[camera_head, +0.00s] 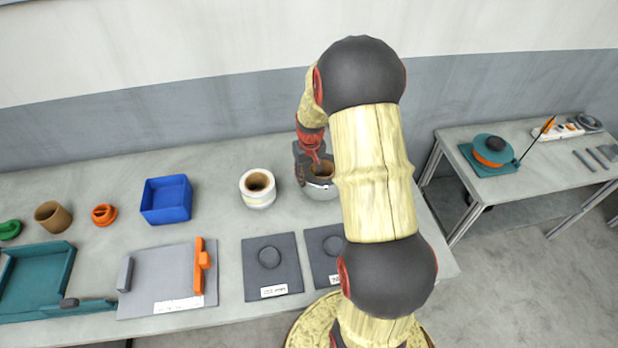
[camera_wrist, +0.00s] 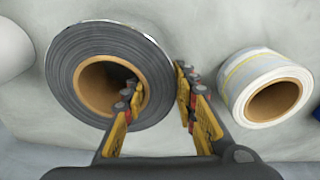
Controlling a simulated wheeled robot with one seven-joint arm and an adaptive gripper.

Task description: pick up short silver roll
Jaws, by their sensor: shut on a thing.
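The short silver roll (camera_head: 318,192) is at the right part of the long table, partly hidden by my arm. In the wrist view the roll (camera_wrist: 66,62) shows a dark grey wound face around a brown cardboard core. My gripper (camera_wrist: 158,88) is shut on the roll's wall, with one finger inside the core and the other outside the rim. In the head view my gripper (camera_head: 312,164) is over the roll's back left side. I cannot tell whether the roll touches the table.
A white roll (camera_head: 258,197) stands just left of the silver one. Two dark square pads (camera_head: 285,258) (camera_head: 322,262) lie in front. A blue box (camera_head: 166,207), a grey board (camera_head: 150,285) and a brown ring (camera_head: 53,217) are further left. A second table (camera_head: 540,155) stands at right.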

